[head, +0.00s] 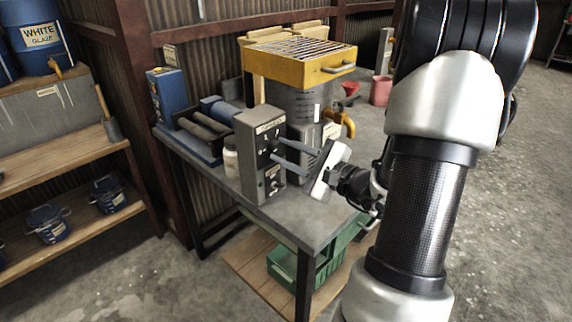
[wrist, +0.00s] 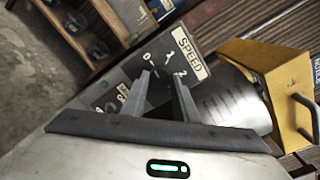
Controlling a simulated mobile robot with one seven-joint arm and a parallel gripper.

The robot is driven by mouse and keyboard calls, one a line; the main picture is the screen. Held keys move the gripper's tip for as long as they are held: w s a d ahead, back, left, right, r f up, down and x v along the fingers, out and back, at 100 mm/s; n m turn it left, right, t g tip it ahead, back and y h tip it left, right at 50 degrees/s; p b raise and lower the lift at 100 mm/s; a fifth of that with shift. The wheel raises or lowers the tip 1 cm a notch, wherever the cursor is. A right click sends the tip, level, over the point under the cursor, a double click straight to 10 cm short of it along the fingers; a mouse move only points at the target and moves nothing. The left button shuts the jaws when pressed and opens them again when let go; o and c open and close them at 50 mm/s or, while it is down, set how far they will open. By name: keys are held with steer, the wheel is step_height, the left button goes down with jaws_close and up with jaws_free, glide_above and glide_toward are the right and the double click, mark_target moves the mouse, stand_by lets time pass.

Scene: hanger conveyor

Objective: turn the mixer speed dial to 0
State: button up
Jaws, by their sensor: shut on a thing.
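The grey control box (head: 258,165) stands on the bench, its front panel facing my gripper (head: 274,148). In the wrist view the panel carries a SPEED label (wrist: 188,54) with marks 0, 1 and 2 beside it. My gripper (wrist: 165,80) has its two fingers reaching to the panel just below these marks, closed around the speed dial. The dial is mostly hidden between the fingertips, and I cannot tell clearly which mark it points to.
A yellow-topped mixer tank (head: 300,62) with a slatted grid stands right behind the box. A white jar (head: 231,158) and a roller unit (head: 205,130) are to its left. A second, lower control (head: 274,187) sits on the panel. Open floor lies in front.

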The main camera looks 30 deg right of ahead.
steer(key=shift+f+n+b, duration=0.1)
steer(key=shift+n+b, duration=0.7)
steer(key=shift+b, duration=0.2)
steer(key=o, duration=1.1)
steer(key=shift+c, duration=0.2)
steer(key=v, duration=1.7)
steer(key=shift+s+r+p, duration=0.25)
steer(key=shift+p, duration=0.15)
